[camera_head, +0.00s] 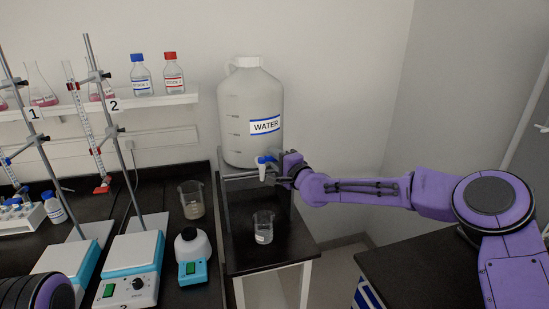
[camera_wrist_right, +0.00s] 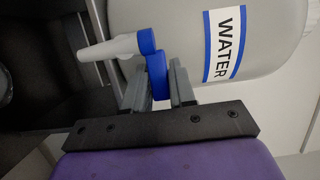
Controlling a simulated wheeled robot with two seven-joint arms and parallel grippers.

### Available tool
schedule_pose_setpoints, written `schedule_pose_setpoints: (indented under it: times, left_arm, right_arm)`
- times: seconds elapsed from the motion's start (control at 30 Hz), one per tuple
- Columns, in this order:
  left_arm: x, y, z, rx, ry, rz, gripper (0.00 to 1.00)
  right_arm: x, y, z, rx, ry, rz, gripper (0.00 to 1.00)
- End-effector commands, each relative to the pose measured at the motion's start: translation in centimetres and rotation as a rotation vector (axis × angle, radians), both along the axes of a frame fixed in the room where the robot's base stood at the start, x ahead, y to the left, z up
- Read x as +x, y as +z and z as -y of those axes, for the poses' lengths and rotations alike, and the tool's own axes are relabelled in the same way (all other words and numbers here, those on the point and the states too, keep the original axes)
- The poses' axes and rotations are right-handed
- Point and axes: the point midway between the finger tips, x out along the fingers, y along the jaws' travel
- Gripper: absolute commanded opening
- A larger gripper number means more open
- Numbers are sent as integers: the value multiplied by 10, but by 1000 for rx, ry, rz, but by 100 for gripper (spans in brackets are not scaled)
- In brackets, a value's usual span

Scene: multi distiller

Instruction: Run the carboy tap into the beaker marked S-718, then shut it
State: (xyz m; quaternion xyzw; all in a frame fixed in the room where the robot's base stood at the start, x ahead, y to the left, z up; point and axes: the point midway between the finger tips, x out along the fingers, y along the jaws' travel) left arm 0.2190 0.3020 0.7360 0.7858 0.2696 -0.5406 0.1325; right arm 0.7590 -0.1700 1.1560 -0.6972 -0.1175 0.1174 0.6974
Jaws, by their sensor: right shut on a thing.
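The white carboy (camera_head: 250,105) labelled WATER stands on a raised stand above a small black-topped table. Its tap (camera_head: 264,162), with a blue handle and a pale spout, is at the lower front. My right gripper (camera_head: 282,168) reaches in from the right and is shut on the blue tap handle. In the right wrist view the blue handle (camera_wrist_right: 157,66) sits between the two grey fingers. A small glass beaker (camera_head: 263,228) with a white label stands on the table below the tap; its marking is too small to read. My left gripper is out of view.
Another beaker (camera_head: 192,200) stands on the left bench beside a small mixer (camera_head: 192,252). Hotplates (camera_head: 132,265) with tall rods stand further left. A wall shelf (camera_head: 150,100) holds bottles and flasks. A dark bench (camera_head: 430,265) is at right.

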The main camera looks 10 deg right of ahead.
Motion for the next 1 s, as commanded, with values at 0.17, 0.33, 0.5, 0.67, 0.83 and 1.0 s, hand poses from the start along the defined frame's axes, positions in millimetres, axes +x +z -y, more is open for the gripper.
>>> schedule_pose_setpoints:
  times: [0.17,0.33,0.5,0.67,0.83,1.0]
  left_arm:
    - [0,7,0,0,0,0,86]
    - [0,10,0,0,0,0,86]
    - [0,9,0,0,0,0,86]
    - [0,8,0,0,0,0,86]
    - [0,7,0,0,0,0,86]
    - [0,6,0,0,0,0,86]
  right_arm:
    - [-6,2,-3,-5,-123,1,0]
    - [-11,1,-4,-6,-263,0,0]
    - [-16,0,-6,-4,-392,1,0]
    - [-19,0,-7,-3,-491,1,0]
    - [-21,-1,-9,-3,-563,0,0]
    - [-22,0,-9,-1,-602,-1,0]
